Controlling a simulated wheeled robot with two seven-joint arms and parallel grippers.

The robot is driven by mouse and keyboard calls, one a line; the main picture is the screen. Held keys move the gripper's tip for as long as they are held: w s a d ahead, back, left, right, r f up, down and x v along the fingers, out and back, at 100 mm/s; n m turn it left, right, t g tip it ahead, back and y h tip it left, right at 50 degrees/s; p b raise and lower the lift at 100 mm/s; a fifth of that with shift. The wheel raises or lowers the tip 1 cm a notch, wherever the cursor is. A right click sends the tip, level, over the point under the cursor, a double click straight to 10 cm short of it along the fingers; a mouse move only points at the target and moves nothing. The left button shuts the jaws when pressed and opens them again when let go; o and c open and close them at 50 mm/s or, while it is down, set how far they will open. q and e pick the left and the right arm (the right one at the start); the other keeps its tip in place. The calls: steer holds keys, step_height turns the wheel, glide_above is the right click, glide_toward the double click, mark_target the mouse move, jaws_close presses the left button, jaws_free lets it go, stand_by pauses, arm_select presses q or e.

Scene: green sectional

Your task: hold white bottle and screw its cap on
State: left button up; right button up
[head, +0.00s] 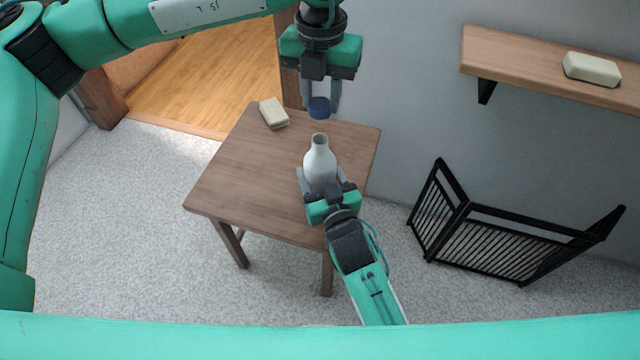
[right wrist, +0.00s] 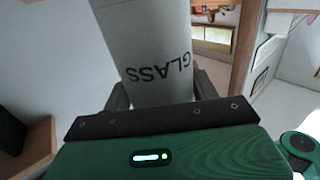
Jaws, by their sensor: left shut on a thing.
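The white bottle (head: 319,162) stands upright over the wooden table, its narrow neck open at the top. My right gripper (head: 321,184) is shut on its lower body from the near side. In the right wrist view the bottle (right wrist: 150,45) shows the word GLASS between the two fingers (right wrist: 160,92). Whether its base touches the table is hidden. The blue cap (head: 319,107) is apart from the bottle, a little above its mouth. My left gripper (head: 320,100) points down from above and is shut on the cap.
The wooden table (head: 240,180) is mostly bare. A pale block (head: 273,113) lies at its far left. A wall shelf (head: 530,66) with another pale block (head: 592,69) is at the upper right. A black folding gate (head: 500,240) stands on the carpet at right.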

steer(key=c, duration=0.6)
arm_select(q)
glide_above(321, 137)
steer(key=shift+f, duration=2.5)
steer(key=shift+f, duration=0.9)
steer(key=shift+f, duration=0.5)
